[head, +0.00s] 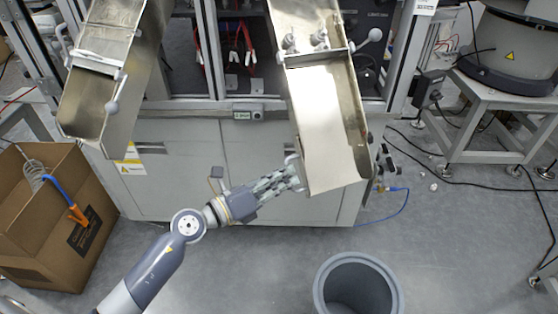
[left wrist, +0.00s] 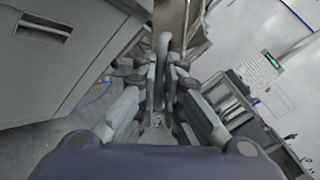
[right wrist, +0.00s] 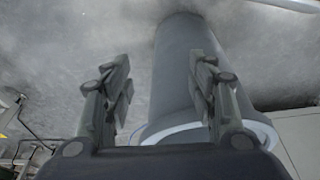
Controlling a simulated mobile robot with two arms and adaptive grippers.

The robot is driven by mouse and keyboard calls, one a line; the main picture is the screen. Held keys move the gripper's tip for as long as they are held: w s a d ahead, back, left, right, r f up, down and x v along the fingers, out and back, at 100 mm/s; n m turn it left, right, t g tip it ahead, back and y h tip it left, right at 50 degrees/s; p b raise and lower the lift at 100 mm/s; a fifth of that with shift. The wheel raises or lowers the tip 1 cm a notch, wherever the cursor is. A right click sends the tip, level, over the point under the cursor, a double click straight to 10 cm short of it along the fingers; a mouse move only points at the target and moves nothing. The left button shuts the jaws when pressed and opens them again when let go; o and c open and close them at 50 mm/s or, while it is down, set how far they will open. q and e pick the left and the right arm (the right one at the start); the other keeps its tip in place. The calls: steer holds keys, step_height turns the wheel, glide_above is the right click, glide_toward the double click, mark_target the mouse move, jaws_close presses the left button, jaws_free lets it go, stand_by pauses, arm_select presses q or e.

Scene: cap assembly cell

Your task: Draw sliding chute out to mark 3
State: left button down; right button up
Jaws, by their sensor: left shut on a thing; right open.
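A metal chute (head: 322,110) slopes down from the cabinet at the upper middle, with a pale, smooth lower section that reaches past the cabinet front. My left gripper (head: 293,176) is at the lower left edge of this section. In the left wrist view its fingers (left wrist: 162,85) are shut on a grey rounded handle (left wrist: 163,45), with the metal chute wall (left wrist: 172,18) behind it. No numbered marks can be read on the chute. My right gripper (right wrist: 163,82) is open and empty in the right wrist view, and does not show in the head view.
A grey round bin (head: 357,285) stands on the floor below the chute; a grey cylinder, seemingly this bin (right wrist: 183,70), shows past my right gripper. A second chute (head: 100,85) hangs at the left above a cardboard box (head: 50,225). Cables (head: 450,182) lie at the right.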

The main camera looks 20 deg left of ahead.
arm_select(q)
steer(key=shift+s+d+f, duration=0.2)
steer(key=shift+s+f, duration=0.05)
steer(key=shift+f, duration=0.15)
arm_select(e)
steer(key=shift+r, duration=0.4)
arm_select(q)
steer(key=c, duration=1.7)
jaws_free()
steer(key=shift+r, duration=0.1)
steer(key=v, duration=1.2)
steer(key=shift+a, duration=0.1)
